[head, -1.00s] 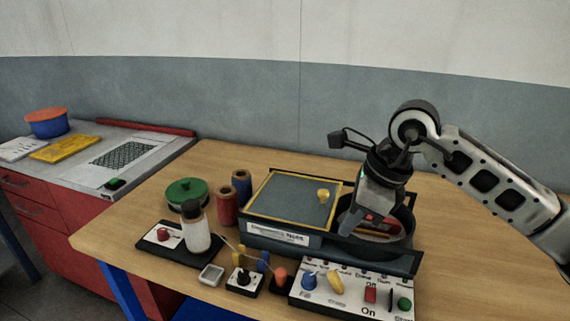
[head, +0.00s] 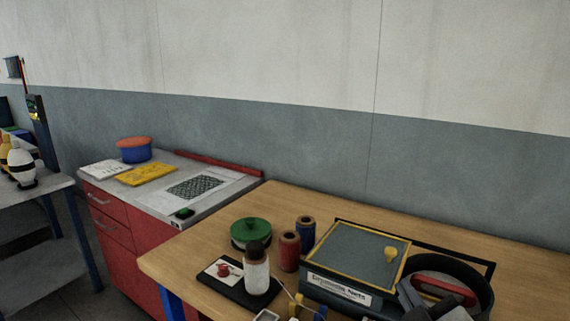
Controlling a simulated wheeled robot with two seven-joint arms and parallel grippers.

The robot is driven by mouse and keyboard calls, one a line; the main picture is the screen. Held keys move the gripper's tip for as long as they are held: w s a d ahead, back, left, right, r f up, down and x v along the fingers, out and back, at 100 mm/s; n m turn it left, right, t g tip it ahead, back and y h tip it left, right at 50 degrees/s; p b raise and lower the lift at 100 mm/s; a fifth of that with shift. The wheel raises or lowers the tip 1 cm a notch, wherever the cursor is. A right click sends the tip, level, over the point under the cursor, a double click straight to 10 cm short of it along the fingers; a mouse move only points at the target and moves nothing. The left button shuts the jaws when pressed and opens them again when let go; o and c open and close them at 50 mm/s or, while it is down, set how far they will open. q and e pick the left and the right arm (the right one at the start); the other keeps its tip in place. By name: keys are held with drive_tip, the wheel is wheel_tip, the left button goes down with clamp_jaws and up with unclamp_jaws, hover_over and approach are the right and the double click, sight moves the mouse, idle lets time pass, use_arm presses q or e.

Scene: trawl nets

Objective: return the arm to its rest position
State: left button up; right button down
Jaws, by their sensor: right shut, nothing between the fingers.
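My right gripper (head: 420,298) shows only in part at the bottom right of the head view, as grey pieces in front of the round black tub (head: 483,285). It is shut and empty. Most of it and its arm are outside the picture. A red piece (head: 443,287) shows inside the tub, just beyond the gripper; whether they touch I cannot tell. My left gripper is not in view.
Beside the tub is a yellow-rimmed lidded box (head: 350,250) with a yellow knob (head: 391,254). Spools (head: 289,251), a green lidded pot (head: 250,233) and a bottle (head: 256,272) stand to its left. A red cabinet (head: 125,245) stands farther left.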

drive_tip(key=s+f+m+g, duration=0.1)
drive_tip(key=s+f+g, duration=0.1)
drive_tip(key=s+f, duration=0.1)
drive_tip(key=s+d+f+m+g+h, duration=0.1)
drive_tip(key=s+f+m+g, duration=0.1)
drive_tip(key=f, duration=0.3)
drive_tip(key=s+d+f+m+g, duration=0.1)
drive_tip(key=s+f+g, duration=0.2)
drive_tip(key=f, duration=0.1)
drive_tip(key=shift+s+d+f+m, duration=0.2)
drive_tip(key=shift+s+f+m, duration=0.05)
drive_tip(key=shift+s+m, duration=0.1)
drive_tip(key=s+a+f+m+g, duration=0.1)
drive_tip(key=s+f+g, duration=0.25)
drive_tip(key=s, duration=0.35)
drive_tip(key=s+f+m+g, duration=0.1)
drive_tip(key=s+f+g, duration=0.25)
drive_tip(key=s, duration=0.25)
drive_tip(key=w+a+f+t+y, duration=0.3)
drive_tip(key=w+a+f+t, duration=0.2)
drive_tip(key=f, duration=0.4)
drive_tip(key=shift+w+f+n+t, duration=0.2)
drive_tip(key=shift+w+n+t, duration=0.35)
drive_tip(key=shift+t, duration=0.25)
